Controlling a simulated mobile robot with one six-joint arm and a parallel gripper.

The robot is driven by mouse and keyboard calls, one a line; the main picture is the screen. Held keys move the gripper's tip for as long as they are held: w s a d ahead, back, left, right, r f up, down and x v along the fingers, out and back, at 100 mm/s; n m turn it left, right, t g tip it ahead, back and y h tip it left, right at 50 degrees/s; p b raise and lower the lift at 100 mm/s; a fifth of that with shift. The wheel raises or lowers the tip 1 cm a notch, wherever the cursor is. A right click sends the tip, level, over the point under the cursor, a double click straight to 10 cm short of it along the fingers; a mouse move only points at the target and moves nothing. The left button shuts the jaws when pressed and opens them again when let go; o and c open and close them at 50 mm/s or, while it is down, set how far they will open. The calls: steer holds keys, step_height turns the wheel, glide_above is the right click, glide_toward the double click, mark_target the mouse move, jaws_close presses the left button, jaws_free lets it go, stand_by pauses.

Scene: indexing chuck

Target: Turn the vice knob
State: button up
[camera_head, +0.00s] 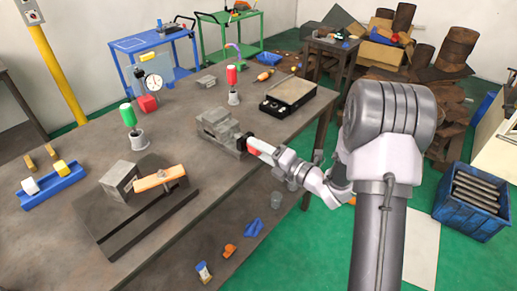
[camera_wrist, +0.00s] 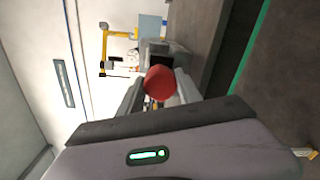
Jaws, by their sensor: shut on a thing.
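The grey vice (camera_head: 221,129) stands on the workbench near its right edge, left of my gripper. Its red knob (camera_head: 253,145) faces right, toward my arm. In the wrist view the red knob (camera_wrist: 160,82) is in the middle, with the dark vice body (camera_wrist: 160,56) behind it. My gripper (camera_head: 257,148) reaches in from the right and is shut on the red knob. In the wrist view a finger of my gripper (camera_wrist: 160,90) lies on each side of the knob. The exact contact is partly hidden by the knob.
On the workbench (camera_head: 190,220), a dark case (camera_head: 287,96) lies behind the vice and a red-handled tool (camera_head: 232,82) stands upright behind it. A blue crate (camera_head: 472,202) stands on the floor at the right.

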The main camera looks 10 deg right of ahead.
steer(key=m, duration=0.8)
steer(key=shift+m+y, duration=0.3)
steer(key=shift+m, duration=0.1)
steer(key=m, duration=0.4)
steer(key=shift+p, duration=0.3)
steer(key=m+p, duration=0.1)
steer(key=m, duration=0.3)
steer(key=shift+m, duration=0.4)
steer(key=m+p, duration=0.1)
steer(key=m, duration=0.3)
steer(key=shift+m, duration=0.3)
steer(key=m+p, duration=0.1)
steer(key=m, duration=0.2)
steer(key=shift+m+y, duration=0.3)
steer(key=m+p, duration=0.1)
steer(key=m, duration=0.2)
steer(key=shift+m+p, duration=0.8)
steer(key=shift+m, duration=1.5)
steer(key=shift+d, duration=0.1)
